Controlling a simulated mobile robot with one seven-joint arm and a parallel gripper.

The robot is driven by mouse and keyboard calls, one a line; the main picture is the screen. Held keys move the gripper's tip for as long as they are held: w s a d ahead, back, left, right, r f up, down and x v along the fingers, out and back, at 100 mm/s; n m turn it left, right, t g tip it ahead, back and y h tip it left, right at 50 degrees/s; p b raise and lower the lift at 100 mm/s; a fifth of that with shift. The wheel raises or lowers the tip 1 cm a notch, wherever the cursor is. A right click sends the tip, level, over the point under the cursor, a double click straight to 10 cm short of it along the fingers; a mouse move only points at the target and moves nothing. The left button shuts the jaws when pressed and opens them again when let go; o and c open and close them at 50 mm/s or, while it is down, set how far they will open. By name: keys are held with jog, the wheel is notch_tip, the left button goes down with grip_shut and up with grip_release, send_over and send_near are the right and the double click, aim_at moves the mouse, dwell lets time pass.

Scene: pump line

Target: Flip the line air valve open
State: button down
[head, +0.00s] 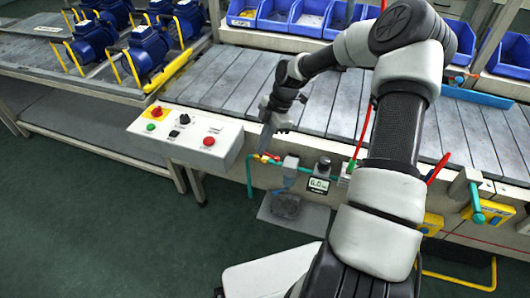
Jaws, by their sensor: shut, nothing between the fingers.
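The line air valve (262,158) is a small yellow and red fitting on a teal pipe, on the front of the conveyor, right of the control box. Its exact lever position is too small to tell. My gripper (266,145) points down just above the valve, shut and empty. Its fingertips are very close to the valve; I cannot tell whether they touch it. The teal pipe (249,182) bends down at the left of the valve. Part of the pipe's right end is hidden behind my arm.
The control box (185,133) with buttons juts out close to the left. A gauge reading about 6.0 (318,184) and a grey filter unit (290,168) sit right of the valve. Blue pumps (95,40) stand back left; blue bins (312,15) line the back.

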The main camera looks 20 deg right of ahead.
jog(key=v, duration=0.6)
jog(key=shift+p, duration=0.3)
jog(key=shift+a, duration=0.1)
